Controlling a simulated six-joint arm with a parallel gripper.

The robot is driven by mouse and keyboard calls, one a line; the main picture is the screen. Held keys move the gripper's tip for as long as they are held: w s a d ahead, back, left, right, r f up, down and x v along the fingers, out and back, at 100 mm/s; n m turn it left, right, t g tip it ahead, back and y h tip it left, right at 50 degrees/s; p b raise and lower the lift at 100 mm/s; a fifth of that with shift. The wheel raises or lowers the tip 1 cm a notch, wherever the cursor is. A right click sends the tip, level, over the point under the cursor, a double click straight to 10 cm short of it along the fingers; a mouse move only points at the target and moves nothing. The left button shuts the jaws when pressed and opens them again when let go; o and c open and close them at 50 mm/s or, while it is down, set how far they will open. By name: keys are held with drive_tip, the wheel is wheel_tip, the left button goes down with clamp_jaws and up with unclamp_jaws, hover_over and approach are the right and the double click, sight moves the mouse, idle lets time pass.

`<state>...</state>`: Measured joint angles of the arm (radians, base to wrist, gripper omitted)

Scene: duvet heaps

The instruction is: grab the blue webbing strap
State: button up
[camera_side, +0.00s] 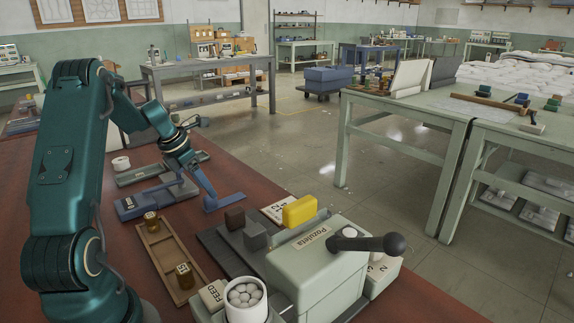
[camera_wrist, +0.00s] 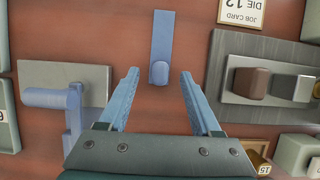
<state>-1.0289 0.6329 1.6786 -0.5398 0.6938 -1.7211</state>
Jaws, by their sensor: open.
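The blue webbing strap (camera_side: 226,203) lies on the red-brown bench top, its near end raised in a rounded fold. In the wrist view the strap (camera_wrist: 161,38) runs up and down at the top centre, its rounded end toward me. My gripper (camera_wrist: 159,76) is open, with its two blue fingers spread on either side of that rounded end. No contact between fingers and strap shows. In the side view my gripper (camera_side: 211,193) reaches down just left of the strap, and its fingers partly overlap it there.
A blue lever device (camera_side: 155,197) on a grey plate stands left of the strap. A dark plate with brown and grey blocks (camera_wrist: 255,82) lies to the right. A job card (camera_wrist: 243,13) lies beyond. A pale green press (camera_side: 315,270) and a wooden tray (camera_side: 160,253) are nearer the camera.

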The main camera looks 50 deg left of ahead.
drive_tip(key=shift+x, duration=2.35)
clamp_jaws()
